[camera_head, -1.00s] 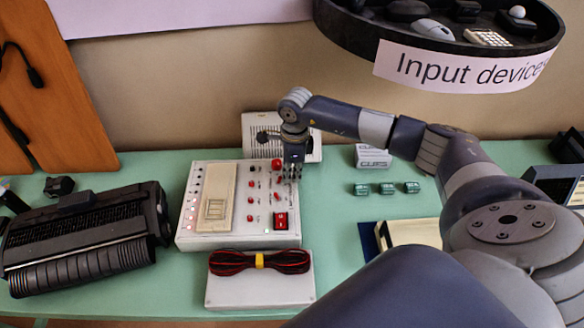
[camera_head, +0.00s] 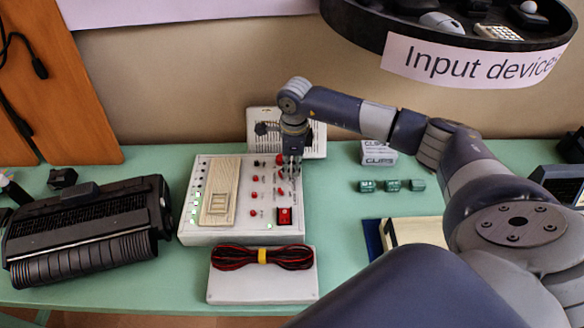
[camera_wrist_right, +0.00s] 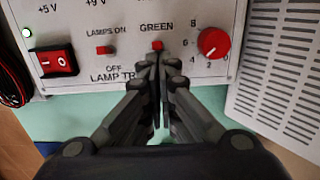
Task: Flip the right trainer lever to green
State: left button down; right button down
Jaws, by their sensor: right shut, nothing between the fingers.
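The white trainer (camera_head: 230,239) stands on the green table, with a beige panel, red levers and lit green lamps along its left side. My right gripper (camera_head: 291,172) points down at the upper right part of its face. In the right wrist view, the right gripper (camera_wrist_right: 158,58) is shut with nothing between the fingers. Its tips are right at a small red lever (camera_wrist_right: 157,44) under the word GREEN; whether they touch it I cannot tell. In the head view the gripper hides this lever. The left gripper is not in view.
A red rocker switch (camera_wrist_right: 55,61), a lamp lever (camera_wrist_right: 106,51) and a red knob (camera_wrist_right: 212,42) are close by. A white grille box (camera_head: 312,137) stands behind the trainer. A wire bundle (camera_head: 240,257) on a white box lies in front. A black device (camera_head: 90,240) is at left.

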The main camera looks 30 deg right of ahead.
jog(key=shift+r+p, duration=0.35)
jog(key=shift+r, duration=0.45)
